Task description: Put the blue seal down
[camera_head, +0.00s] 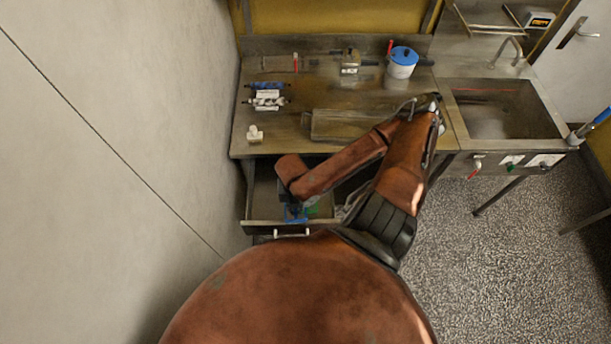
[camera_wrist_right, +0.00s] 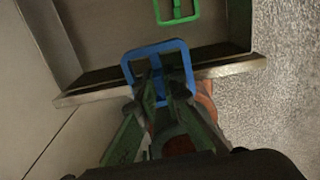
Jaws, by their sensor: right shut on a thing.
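The blue seal (camera_wrist_right: 155,47) is a squarish open frame with a bar across its middle. My right gripper (camera_wrist_right: 161,78) is shut on it at the bar. In the wrist view the seal overlaps the drawer's front edge; its exact height above the drawer is hard to tell. In the head view the blue seal (camera_head: 296,218) shows under my right gripper (camera_head: 293,210), over the open drawer (camera_head: 262,205). A green seal (camera_wrist_right: 177,14) of similar shape lies inside the drawer, apart from the blue one. My left gripper is not in view.
A sink (camera_head: 500,108) is at the right. The left wall is close.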

